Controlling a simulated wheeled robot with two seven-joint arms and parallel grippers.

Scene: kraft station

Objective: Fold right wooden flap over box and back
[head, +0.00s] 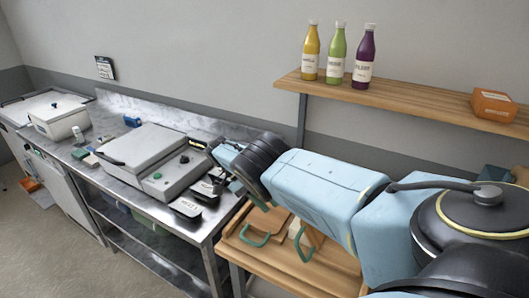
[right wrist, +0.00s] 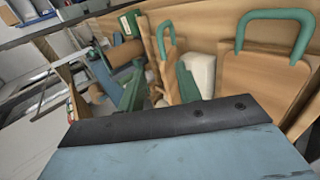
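A light wooden box (head: 282,222) stands at the right end of the counter, partly hidden by my right arm. Green loop handles show on its wooden panels: one handle (head: 256,238) on the left and another handle (head: 303,243) to its right. In the right wrist view, a wooden flap (right wrist: 258,82) with a green handle (right wrist: 277,32) is at right. A second panel with a green handle (right wrist: 165,38) is near the middle. My right gripper (right wrist: 160,90) has its green fingers apart, with nothing clearly held, close to this second panel. My left gripper is not in view.
A grey appliance (head: 155,160) sits on the steel counter left of the box, with dark labelled containers (head: 186,207) beside it. Several bottles stand on a wooden shelf (head: 400,97) above my arm. A pale object (right wrist: 201,75) shows between the panels.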

